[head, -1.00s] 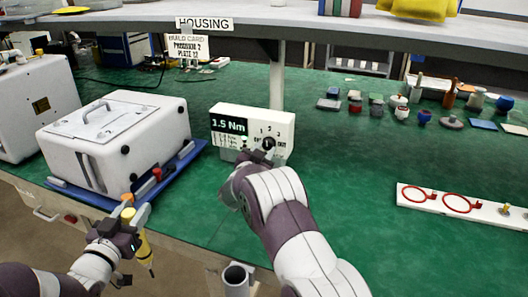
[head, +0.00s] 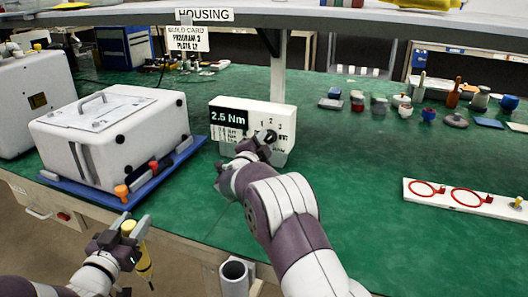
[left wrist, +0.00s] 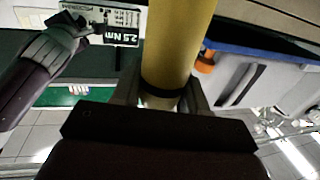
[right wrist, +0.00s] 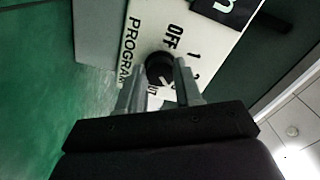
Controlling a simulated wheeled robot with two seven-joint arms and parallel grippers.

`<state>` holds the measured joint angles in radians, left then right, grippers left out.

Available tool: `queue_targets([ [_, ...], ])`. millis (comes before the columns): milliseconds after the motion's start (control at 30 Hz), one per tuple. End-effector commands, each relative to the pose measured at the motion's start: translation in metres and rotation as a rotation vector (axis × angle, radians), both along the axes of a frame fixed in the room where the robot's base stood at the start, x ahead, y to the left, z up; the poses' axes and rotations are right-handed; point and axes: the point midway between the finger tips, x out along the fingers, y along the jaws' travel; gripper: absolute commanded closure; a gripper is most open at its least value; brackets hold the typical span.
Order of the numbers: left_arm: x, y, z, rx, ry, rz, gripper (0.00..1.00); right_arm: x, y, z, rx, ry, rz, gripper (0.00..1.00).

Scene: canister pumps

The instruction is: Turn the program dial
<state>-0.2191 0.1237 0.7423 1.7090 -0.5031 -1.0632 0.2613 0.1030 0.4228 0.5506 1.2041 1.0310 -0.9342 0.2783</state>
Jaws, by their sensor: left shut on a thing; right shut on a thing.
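The white controller box (head: 285,122) stands on the green bench, and its display (head: 229,117) reads 2.5 Nm. Its black program dial (right wrist: 157,66) has OFF and number marks around it. My right gripper (right wrist: 155,82) is shut on the dial, one finger on each side. In the head view my right gripper (head: 262,141) covers much of the dial; I cannot read its pointer. My left gripper (head: 126,236) is shut on a yellow tool (head: 144,264) at the bench's front edge, away from the box. The tool fills the middle of the left wrist view (left wrist: 177,40).
A build card (head: 186,38) above the bench reads program 2. A white housing (head: 110,135) sits on a blue tray (head: 62,186) to the left. A white strip with red rings (head: 450,204) and several small parts lie right. The bench between is clear.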

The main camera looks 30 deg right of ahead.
Motion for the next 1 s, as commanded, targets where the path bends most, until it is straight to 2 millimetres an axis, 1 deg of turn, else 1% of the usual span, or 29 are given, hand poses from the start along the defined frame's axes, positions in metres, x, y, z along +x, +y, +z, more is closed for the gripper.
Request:
queue_targets([
  [33, 0.000, 0.000, -0.008, -0.002, -0.004, 0.000, 1.00, 0.000, 0.000, -0.005, 0.026, -0.032, 0.000, 0.96],
  [500, 0.000, 0.000, -0.053, -0.002, -0.004, 0.000, 1.00, 0.000, 0.000, -0.004, 0.312, -0.364, 0.000, 0.96],
  [800, 0.000, 0.000, -0.074, -0.002, -0.004, 0.000, 1.00, 0.000, 0.000, -0.002, 0.453, -0.527, -0.001, 0.96],
  [1000, 0.000, 0.000, -0.081, -0.002, -0.004, 0.000, 1.00, 0.000, 0.000, -0.001, 0.512, -0.594, -0.002, 0.96],
])
